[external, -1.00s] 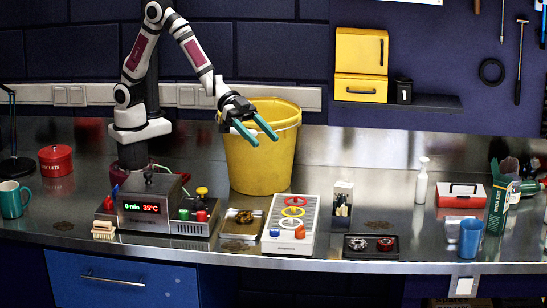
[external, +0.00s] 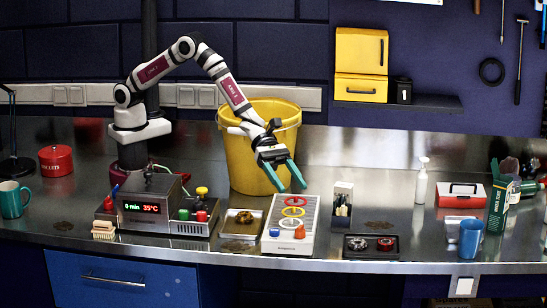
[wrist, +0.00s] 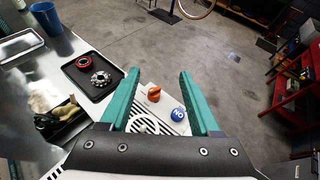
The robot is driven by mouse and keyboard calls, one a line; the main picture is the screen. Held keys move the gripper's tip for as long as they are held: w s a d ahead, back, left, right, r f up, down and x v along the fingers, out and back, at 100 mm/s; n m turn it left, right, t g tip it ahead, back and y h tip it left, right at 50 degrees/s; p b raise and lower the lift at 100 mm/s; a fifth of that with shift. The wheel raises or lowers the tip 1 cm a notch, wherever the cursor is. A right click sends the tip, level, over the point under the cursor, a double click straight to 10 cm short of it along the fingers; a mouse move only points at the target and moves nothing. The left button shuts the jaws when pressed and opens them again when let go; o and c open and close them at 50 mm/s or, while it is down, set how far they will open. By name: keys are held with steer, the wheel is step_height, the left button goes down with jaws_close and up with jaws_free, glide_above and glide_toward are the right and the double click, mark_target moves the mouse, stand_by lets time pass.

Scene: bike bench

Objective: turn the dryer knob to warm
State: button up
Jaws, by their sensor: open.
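A white unit (external: 284,248) with red, yellow and white rings on top stands on the bench in the external view. At its front end are an orange pointed knob (external: 300,231) and a round blue knob or button (external: 274,233). I take the orange one for the dryer knob; its setting marks are too small to read. In the wrist view the orange knob (wrist: 154,94) lies between the fingers, and the blue one (wrist: 178,114), with white lettering, is near the right finger. My gripper (external: 289,188) is open and empty, pointing down above the far end of the unit.
A yellow bucket (external: 250,165) stands close behind my gripper. A display box (external: 150,211) is to the left, with a small metal tray (external: 241,218) between. A black tray with parts (external: 370,257) and a small holder (external: 342,207) are to the right.

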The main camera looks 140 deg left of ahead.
mark_target(289, 227)
step_height(289, 227, down, 8)
steer(key=shift+f, duration=0.25)
steer(key=x, duration=0.5)
steer(key=shift+r, duration=0.1)
jaws_close()
